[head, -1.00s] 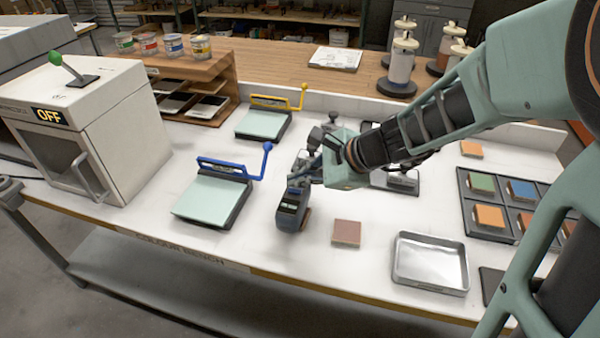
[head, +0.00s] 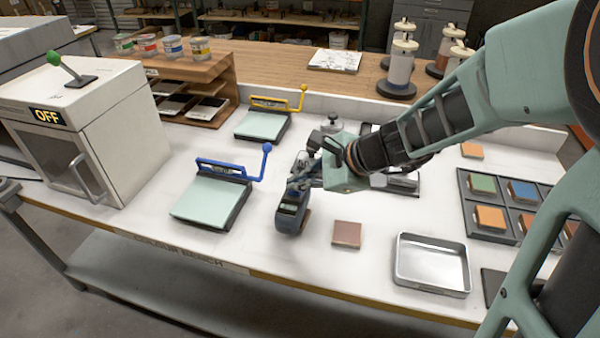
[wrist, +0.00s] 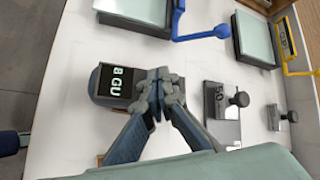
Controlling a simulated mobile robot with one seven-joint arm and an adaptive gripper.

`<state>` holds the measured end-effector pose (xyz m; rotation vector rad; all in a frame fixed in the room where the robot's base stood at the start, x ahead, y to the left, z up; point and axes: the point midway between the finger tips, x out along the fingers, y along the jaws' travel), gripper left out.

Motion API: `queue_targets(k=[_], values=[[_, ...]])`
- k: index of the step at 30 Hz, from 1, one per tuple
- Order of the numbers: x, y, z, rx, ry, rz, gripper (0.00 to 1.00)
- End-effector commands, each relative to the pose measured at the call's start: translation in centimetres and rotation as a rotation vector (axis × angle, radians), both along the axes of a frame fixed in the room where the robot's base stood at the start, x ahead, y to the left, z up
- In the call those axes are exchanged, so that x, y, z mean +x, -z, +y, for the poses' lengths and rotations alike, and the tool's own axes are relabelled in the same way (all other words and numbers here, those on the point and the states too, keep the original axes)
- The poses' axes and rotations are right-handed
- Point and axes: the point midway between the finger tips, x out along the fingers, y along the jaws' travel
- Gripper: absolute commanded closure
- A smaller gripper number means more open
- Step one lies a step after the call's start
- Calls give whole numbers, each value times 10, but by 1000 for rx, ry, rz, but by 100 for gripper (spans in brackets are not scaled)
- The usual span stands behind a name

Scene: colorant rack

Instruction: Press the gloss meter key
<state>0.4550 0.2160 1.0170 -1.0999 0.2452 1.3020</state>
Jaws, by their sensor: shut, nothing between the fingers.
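The gloss meter (head: 290,218) is a dark blue-grey handheld device standing on the white bench. In the wrist view the gloss meter (wrist: 97,84) shows a lit display (wrist: 121,82) reading "8 GU". My gripper (head: 297,184) is shut and empty, with its fingertips pointing down at the top of the meter. In the wrist view the gripper (wrist: 158,82) covers the part of the meter beside the display. The key is hidden behind the fingertips, and I cannot tell whether they touch it.
A blue-handled board (head: 208,200) stands left of the meter. A reddish-brown tile (head: 346,233) and a metal tray (head: 432,262) lie to its right. A white oven (head: 90,130) reading OFF stands at far left. The bench front is clear.

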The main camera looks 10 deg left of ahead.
Motion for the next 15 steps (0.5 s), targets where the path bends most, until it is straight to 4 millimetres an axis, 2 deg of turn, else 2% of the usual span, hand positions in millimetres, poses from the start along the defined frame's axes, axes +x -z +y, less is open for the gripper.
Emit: queue_targets(k=[10, 15], values=[[0, -15, 0, 0, 1, 1, 100], [0, -16, 0, 0, 1, 1, 100]])
